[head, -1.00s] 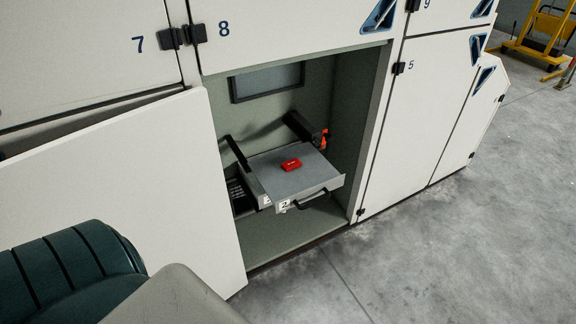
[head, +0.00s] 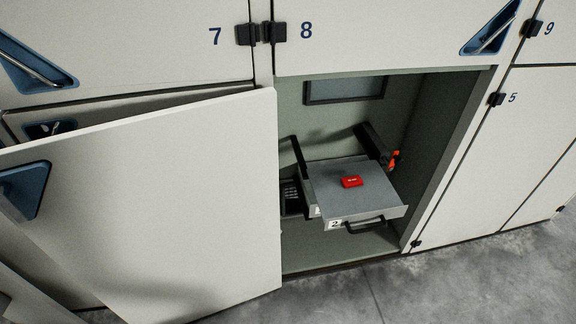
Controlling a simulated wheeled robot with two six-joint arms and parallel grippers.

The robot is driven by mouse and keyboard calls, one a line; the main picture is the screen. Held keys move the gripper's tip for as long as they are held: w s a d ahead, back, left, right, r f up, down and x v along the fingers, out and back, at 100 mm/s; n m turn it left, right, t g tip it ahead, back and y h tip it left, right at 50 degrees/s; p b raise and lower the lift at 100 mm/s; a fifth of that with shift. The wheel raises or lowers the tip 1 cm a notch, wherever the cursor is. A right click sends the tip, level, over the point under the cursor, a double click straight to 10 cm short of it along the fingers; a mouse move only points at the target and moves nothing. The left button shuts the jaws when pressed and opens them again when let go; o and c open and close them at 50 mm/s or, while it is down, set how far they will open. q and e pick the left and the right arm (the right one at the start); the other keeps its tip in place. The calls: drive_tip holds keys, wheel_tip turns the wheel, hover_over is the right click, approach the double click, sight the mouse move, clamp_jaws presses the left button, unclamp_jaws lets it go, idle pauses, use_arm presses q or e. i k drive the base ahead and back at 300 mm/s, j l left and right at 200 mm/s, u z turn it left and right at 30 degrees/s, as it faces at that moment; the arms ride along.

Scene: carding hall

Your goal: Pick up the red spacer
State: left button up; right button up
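The red spacer (head: 351,181) is a small red block with faint markings. It lies on the flat grey top of a pulled-out drawer (head: 330,198) inside the open cabinet compartment under number 8. The drawer has a black front handle (head: 365,225) and a label reading 2. Neither of my grippers shows in the head view.
An open white door (head: 190,200) swings out on the left of the compartment. Closed white doors (head: 545,110) stand on the right. A black part with an orange-red piece (head: 394,160) sits behind the drawer on the right. Grey concrete floor (head: 450,285) in front is clear.

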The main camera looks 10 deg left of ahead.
sight(355, 181)
drive_tip(key=i+l+u, duration=0.3)
drive_tip(key=l+u, duration=0.15)
drive_tip(key=l, duration=0.45)
drive_tip(key=i+l+u, duration=0.15)
drive_tip(key=l+u, duration=0.25)
drive_tip(key=l, duration=0.55)
drive_tip(key=l+u, duration=0.45)
drive_tip(key=l, duration=0.55)
